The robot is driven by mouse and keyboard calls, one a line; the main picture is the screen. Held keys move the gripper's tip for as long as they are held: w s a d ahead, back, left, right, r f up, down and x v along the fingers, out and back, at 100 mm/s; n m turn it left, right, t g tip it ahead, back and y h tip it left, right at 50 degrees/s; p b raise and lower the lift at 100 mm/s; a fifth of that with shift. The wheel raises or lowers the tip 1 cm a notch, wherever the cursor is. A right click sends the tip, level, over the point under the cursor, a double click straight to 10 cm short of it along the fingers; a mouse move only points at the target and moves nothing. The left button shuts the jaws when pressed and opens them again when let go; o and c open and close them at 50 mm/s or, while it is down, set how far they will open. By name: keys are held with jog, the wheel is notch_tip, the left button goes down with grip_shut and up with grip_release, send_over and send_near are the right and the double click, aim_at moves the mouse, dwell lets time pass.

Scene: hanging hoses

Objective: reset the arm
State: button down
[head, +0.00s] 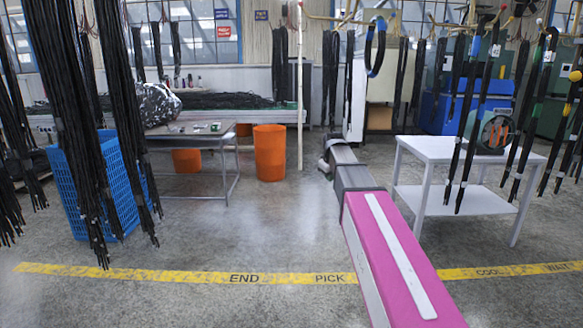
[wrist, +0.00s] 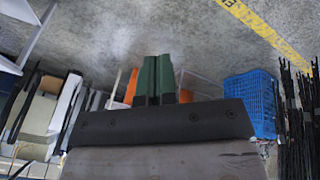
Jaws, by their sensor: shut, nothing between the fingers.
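My gripper (wrist: 156,80) shows in the wrist view as two green fingers side by side, pressed together beyond a dark grey mount. Nothing is between them. The fingers are clear of any hose in that view. My arm (head: 385,255), pink with a white stripe and grey beyond, reaches from the bottom right to the middle of the head view. I cannot make out the fingers in the head view.
Black hose bundles (head: 60,110) hang at left, near a blue crate (head: 78,195), also in the wrist view (wrist: 250,105). More hoses (head: 475,110) hang over a white table (head: 425,150) at right. An orange bin (head: 270,153) stands behind. The floor at centre left is free.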

jog(key=s+d+f+m+g, duration=0.1)
jog(key=s+f+m+g, duration=0.1)
jog(key=s+f, duration=1.2)
jog(key=s+d+f+m+g, duration=0.2)
jog(key=s+f+m, duration=0.3)
jog(key=s+f, duration=1)
jog(key=shift+s+d+f, duration=0.2)
jog(key=shift+f, duration=0.35)
